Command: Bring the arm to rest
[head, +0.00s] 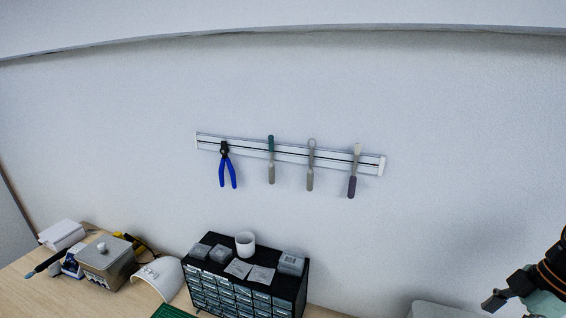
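Part of my arm shows at the lower right edge of the head view, black with orange rings and a pale teal part. The end of my gripper (495,300) appears as a small dark grey block at its left. The rest is cut off by the picture's edge, so I cannot tell whether the fingers are open or shut. Nothing is visibly held in the part that shows.
A tool rail (290,150) on the wall holds blue pliers (227,168) and several hand tools. A black drawer cabinet (290,290) carries a white cup (245,243). A metal box (105,260) and white curved cover (160,279) stand left. A grey surface (435,310) lies near my gripper.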

